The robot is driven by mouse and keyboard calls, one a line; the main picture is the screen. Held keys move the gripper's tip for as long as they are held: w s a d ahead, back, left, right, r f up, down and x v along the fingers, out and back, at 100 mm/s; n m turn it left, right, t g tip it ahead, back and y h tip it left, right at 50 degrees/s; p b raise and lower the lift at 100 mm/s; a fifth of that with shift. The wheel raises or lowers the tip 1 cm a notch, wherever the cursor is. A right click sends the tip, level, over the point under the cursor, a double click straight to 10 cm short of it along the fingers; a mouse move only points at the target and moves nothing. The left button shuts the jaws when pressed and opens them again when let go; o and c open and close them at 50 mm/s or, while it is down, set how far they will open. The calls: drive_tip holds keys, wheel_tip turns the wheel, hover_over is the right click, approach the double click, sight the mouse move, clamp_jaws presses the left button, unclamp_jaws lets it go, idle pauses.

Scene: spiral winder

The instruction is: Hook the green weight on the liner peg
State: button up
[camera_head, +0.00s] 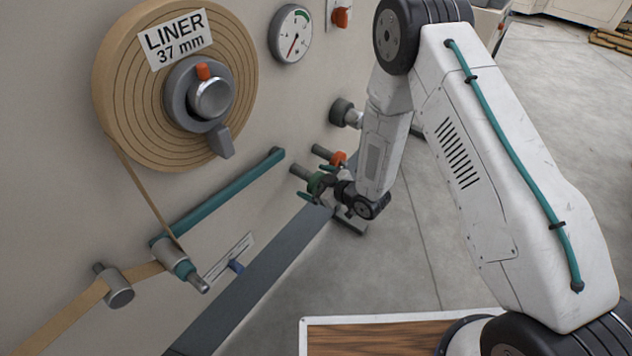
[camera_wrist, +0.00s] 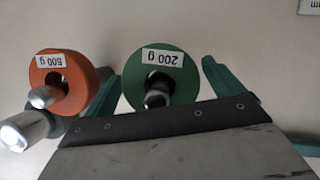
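The green weight (camera_wrist: 133,82), a slotted or holed disc labelled 200 g, hangs on a dark peg (camera_wrist: 158,95) on the machine wall. It also shows in the head view (camera_head: 315,183), partly hidden by my gripper (camera_head: 323,192). I cannot tell for certain which part is the liner peg.
An orange weight (camera_wrist: 82,75) labelled 500 g hangs on the neighbouring peg, close to my left finger in the wrist view. A grey rail (camera_head: 255,275) runs below. A fixed roller (camera_head: 118,290), a knob (camera_head: 342,112) and a gauge (camera_head: 291,34) are on the wall.

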drive_tip(key=v, duration=0.8)
drive_tip(key=s+d+f+m+g+h, duration=0.2)
drive_tip(key=s+d+f+g+h, duration=0.25)
drive_tip(key=f, duration=0.25)
drive_tip(key=s+d+r+m+g+h, duration=0.25)
drive_tip(key=d+r+h, duration=0.25)
drive_tip(key=d+r, duration=0.4)
drive_tip(key=s+d+r+m, duration=0.2)
drive_tip(key=s+r, duration=0.5)
drive_tip(key=r, duration=0.5)
drive_tip(key=s+d+r+m, duration=0.2)
drive_tip(key=s+r, duration=0.6)
drive_tip(key=r, duration=0.5)
drive_tip(key=s+d+r+m, duration=0.2)
drive_tip(key=s+r, duration=0.6)
drive_tip(key=r, duration=0.4)
drive_tip(key=shift+d+r+m+g, duration=0.3)
drive_tip(key=shift+m+g, duration=0.1)
drive_tip(key=shift+m, duration=0.35)
drive_tip(key=shift+s+f+h, duration=0.1)
drive_tip(key=shift+s+h, duration=0.05)
drive_tip(key=shift+h, duration=0.1)
